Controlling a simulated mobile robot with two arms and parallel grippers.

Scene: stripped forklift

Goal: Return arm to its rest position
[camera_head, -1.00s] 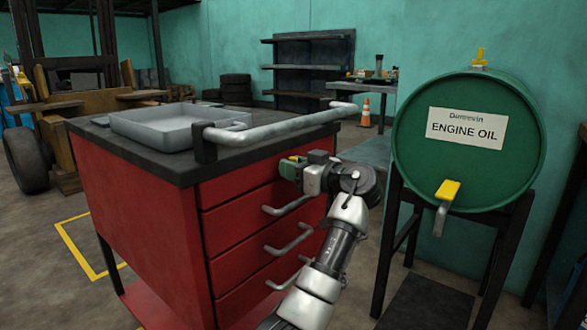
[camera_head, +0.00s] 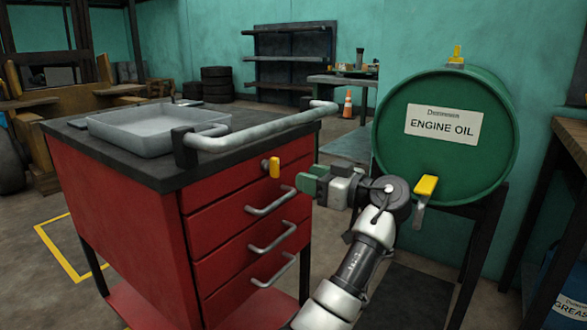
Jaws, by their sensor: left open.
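My left arm comes up from the bottom centre. Its gripper (camera_head: 312,186) is open, with green finger pads, and points left toward the red tool cart (camera_head: 120,215). It is in front of the cart's right end, apart from a small yellow knob (camera_head: 272,166) on the cart's upper front. Nothing shows between the fingers, though they are seen from the side. My right gripper is not in view.
The cart has several drawers with grey handles, a rail (camera_head: 255,133) and a grey tray (camera_head: 155,130) on top. A green engine oil drum (camera_head: 445,160) with a yellow-handled tap (camera_head: 425,190) stands close behind my wrist. A wooden bench (camera_head: 572,140) is at the right.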

